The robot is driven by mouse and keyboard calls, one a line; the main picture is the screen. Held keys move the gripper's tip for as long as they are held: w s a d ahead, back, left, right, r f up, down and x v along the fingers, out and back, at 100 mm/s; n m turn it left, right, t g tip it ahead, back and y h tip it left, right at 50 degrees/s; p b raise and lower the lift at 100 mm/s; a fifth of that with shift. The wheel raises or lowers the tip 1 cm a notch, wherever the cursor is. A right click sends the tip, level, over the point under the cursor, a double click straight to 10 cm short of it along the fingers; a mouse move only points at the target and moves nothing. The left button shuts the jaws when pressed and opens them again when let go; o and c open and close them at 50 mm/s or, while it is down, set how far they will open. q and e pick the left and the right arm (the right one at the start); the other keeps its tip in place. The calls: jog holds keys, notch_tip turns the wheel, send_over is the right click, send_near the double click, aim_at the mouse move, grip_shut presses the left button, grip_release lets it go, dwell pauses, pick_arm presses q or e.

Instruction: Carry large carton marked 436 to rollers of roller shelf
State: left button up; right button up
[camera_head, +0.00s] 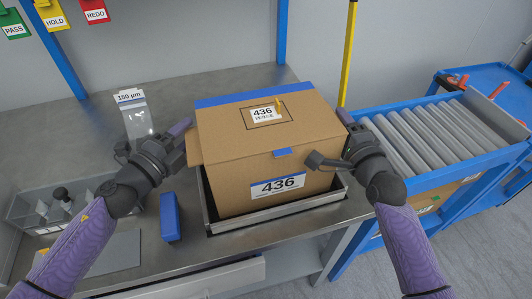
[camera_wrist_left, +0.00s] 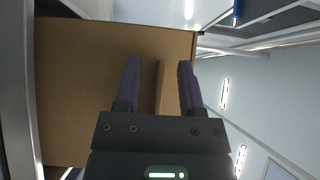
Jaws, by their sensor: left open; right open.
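The large carton (camera_head: 240,145) marked 436 is brown, with blue tape and white labels on its top and front. It sits upright in a shallow metal tray (camera_head: 285,208) on the bench. My left gripper (camera_head: 180,142) is open at its left side. In the left wrist view, the open fingers (camera_wrist_left: 159,68) stand on either side of a raised brown strip (camera_wrist_left: 160,88) on the carton (camera_wrist_left: 80,90); contact cannot be told. My right gripper (camera_head: 332,140) is open by its right side. The roller shelf (camera_head: 465,165) has grey rollers (camera_head: 430,135) to the right, clear of boxes.
A blue block (camera_head: 169,216) lies left of the tray. A yellow post (camera_head: 348,50) rises behind the carton. A blue cart (camera_head: 485,80) stands behind the rollers.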

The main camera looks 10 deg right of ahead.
pick_arm(q)
grip_shut()
pick_arm(e)
grip_shut()
dwell(0.9)
